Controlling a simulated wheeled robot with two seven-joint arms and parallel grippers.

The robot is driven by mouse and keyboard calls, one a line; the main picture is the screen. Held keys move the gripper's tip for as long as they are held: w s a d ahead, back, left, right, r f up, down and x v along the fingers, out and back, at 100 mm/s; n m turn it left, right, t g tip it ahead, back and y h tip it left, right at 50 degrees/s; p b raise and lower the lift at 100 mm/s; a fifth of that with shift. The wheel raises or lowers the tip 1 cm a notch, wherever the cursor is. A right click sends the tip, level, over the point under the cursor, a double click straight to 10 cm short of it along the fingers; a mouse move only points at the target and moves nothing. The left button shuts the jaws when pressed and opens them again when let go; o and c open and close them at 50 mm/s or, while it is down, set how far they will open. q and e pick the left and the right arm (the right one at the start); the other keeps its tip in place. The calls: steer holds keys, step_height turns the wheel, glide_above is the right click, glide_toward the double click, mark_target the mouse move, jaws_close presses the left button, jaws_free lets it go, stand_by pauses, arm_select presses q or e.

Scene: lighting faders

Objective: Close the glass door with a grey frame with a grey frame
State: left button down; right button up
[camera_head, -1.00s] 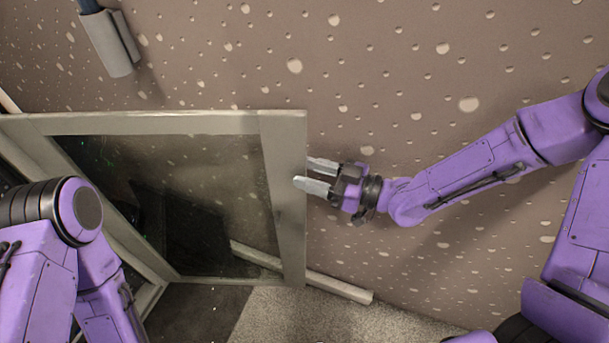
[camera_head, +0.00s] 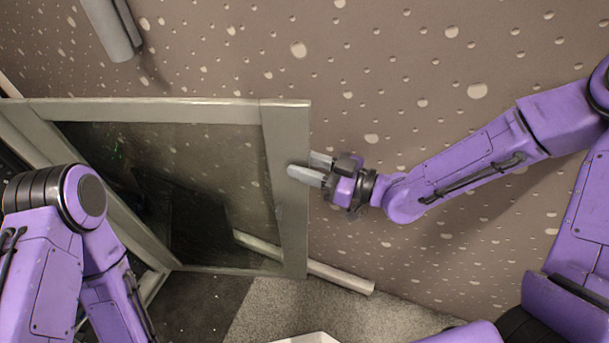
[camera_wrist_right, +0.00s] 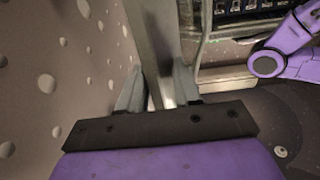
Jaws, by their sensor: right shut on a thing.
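The glass door with a grey frame (camera_head: 288,215) stands open in front of the speckled wall, left of centre in the head view. Its dark pane (camera_head: 200,150) shows inside the frame. My right gripper (camera_head: 309,168) is shut on the free vertical edge of the frame. In the right wrist view the frame edge (camera_wrist_right: 155,40) runs down between the two fingers (camera_wrist_right: 157,92). My left arm (camera_head: 60,250) shows at the lower left in the head view. Its gripper is out of view.
A brown wall (camera_head: 430,60) with pale spots lies behind the door. A grey wall fixture (camera_head: 108,28) hangs at the upper left. A pale skirting strip (camera_head: 340,277) runs along the wall foot. Grey carpet (camera_head: 270,310) lies below.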

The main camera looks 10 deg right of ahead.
steer(key=shift+m+t+h, duration=0.6)
steer(key=shift+t, duration=0.1)
steer(key=s+p, duration=0.1)
steer(key=s+a+p, duration=0.1)
steer(key=s, duration=0.1)
steer(key=s+a+p, duration=0.1)
steer(key=s, duration=0.1)
steer(key=shift+s, duration=0.25)
steer(key=shift+p, duration=0.3)
steer(key=s+a+m+t+h+p, duration=0.1)
steer(key=s+a+p, duration=0.2)
steer(key=s+p, duration=0.3)
steer(key=shift+s+a+r+t, duration=0.2)
steer(key=shift+s+a+t, duration=0.2)
steer(key=shift+s, duration=0.35)
